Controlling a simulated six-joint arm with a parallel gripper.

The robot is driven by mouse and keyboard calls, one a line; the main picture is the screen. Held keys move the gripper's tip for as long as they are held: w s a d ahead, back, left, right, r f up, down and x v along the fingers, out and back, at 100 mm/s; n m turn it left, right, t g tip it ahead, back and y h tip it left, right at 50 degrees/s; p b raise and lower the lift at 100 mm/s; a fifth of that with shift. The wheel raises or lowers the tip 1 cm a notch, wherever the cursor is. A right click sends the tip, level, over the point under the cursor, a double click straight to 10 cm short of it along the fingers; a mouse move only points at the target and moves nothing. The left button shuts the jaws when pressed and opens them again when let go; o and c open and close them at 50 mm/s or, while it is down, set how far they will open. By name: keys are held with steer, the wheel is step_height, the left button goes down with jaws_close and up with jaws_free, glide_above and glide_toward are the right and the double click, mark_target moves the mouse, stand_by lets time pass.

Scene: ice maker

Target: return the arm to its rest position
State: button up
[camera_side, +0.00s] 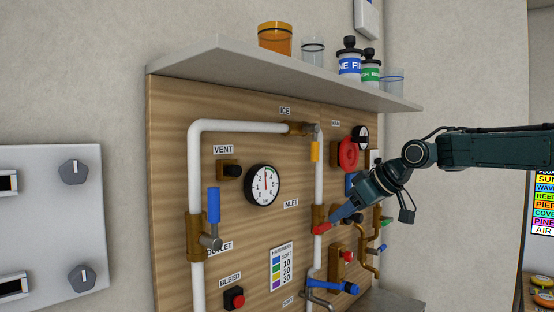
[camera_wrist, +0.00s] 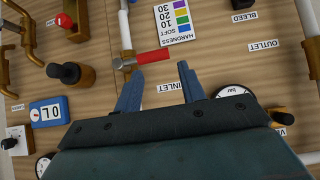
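My gripper (camera_side: 338,216) is in front of the right part of the wooden panel (camera_side: 262,122), its fingertips close to the red-handled inlet valve (camera_side: 321,229). In the wrist view its two blue fingers (camera_wrist: 160,70) are spread apart with nothing between them. The red handle (camera_wrist: 152,56) lies just beyond the fingertips. I cannot tell for certain whether a finger touches it.
A shelf (camera_side: 240,68) with jars and bottles runs above the panel. White pipes (camera_side: 195,160), a gauge (camera_side: 263,185), a blue-handled valve (camera_side: 214,205) and a blue-handled tap (camera_side: 338,287) stick out around the gripper. A wall box (camera_side: 50,220) with knobs is at left.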

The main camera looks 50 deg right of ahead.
steer(key=s+a+f+g, duration=0.2)
steer(key=s+a+f, duration=0.4)
steer(key=s, duration=0.3)
steer(key=s+a+f+g, duration=0.2)
steer(key=s+a+f, duration=0.5)
steer(key=s, duration=0.3)
steer(key=shift+s+a, duration=0.2)
steer(key=shift+a, duration=0.05)
